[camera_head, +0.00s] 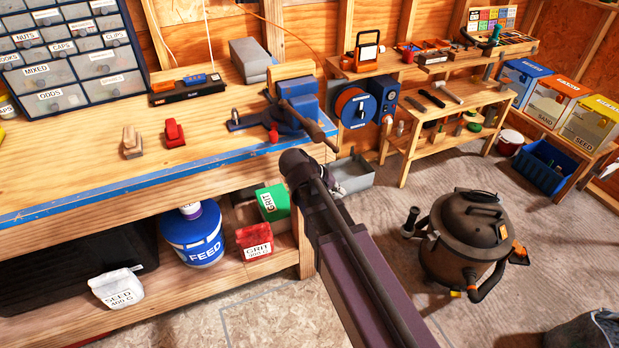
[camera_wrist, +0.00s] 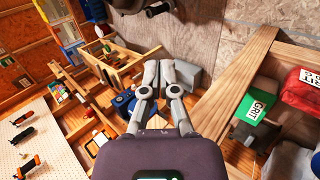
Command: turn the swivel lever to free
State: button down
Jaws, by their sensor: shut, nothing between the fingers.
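My gripper shows in the wrist view (camera_wrist: 158,72), fingers together and empty. In the head view my arm hides most of it, just beyond the bench's right end and below the vise. It appears apart from the vise.
The workbench edge (camera_head: 150,188) runs left of my arm. A blue hose reel (camera_head: 352,107) and a grey tray (camera_head: 351,176) are beyond it. A green grit box (camera_head: 272,203) sits on the lower shelf. A shop vacuum (camera_head: 470,240) stands on the floor at right.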

jog(key=s+d+f+m+g+y, duration=0.1)
jog(key=s+d+f+m+y, duration=0.1)
jog(key=s+d+y, duration=0.2)
jog(key=s+d+f+m+g+y, duration=0.2)
jog(key=s+d+y, duration=0.1)
jog(key=d, duration=0.7)
jog(key=shift+s+d+f+m+y, duration=0.15)
jog(key=shift+s+f+m+y, duration=0.25)
jog(key=shift+s, duration=0.2)
jog(key=shift+s, duration=0.1)
